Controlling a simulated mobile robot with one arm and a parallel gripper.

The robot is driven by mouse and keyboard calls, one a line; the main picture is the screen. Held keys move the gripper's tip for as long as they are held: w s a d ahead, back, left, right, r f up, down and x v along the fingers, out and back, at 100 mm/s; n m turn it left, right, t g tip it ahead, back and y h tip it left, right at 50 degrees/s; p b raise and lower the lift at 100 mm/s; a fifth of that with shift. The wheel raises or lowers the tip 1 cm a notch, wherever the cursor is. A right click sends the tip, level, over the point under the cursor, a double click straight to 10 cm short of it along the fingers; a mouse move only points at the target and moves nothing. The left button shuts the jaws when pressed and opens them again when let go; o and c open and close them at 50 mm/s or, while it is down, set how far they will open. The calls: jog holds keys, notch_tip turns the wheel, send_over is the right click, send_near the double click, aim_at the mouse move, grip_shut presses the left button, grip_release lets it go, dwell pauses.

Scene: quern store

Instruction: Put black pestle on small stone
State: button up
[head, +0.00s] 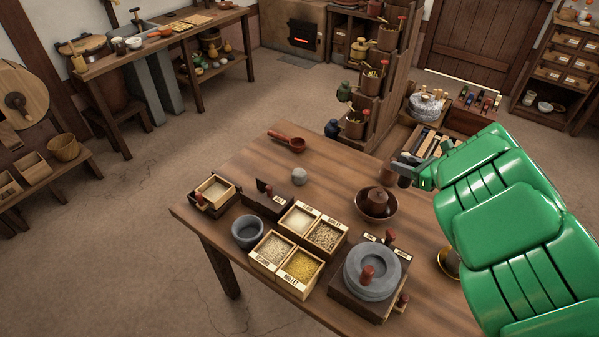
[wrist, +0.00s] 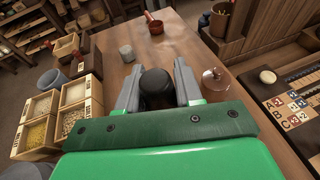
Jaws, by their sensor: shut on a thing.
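The black pestle (wrist: 157,86) sits between the two grey fingers of my gripper (wrist: 157,92) in the wrist view, its rounded dark end showing. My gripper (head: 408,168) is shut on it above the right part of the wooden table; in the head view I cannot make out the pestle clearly. The small stone (head: 299,176) is a pale grey lump on the table, well left of my gripper and apart from it. It also shows in the wrist view (wrist: 127,53), ahead and to the left of the fingers.
A brown bowl (head: 377,217) with a dark piece in it stands close to my gripper. A stone quern (head: 371,276), grain boxes (head: 287,275) and a grey mortar (head: 248,232) fill the front. A red ladle (head: 288,142) lies behind the stone. Bare wood surrounds the stone.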

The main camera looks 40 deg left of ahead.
jog(key=s+a+r+n+g, duration=0.1)
jog(key=s+a+r, duration=0.1)
jog(key=s+a, duration=0.8)
jog(key=s+a+r+n+g, duration=0.15)
jog(key=s+a, duration=0.35)
jog(key=a, duration=0.8)
send_over(295, 169)
notch_tip(295, 169, down, 9)
jog(key=shift+s+d, duration=0.25)
jog(key=shift+s, duration=0.05)
jog(key=shift+w+a+f, duration=0.25)
jog(key=shift+f, duration=1.55)
jog(key=shift+f, duration=0.1)
jog(key=o, duration=1.1)
jog(key=shift+c, duration=0.2)
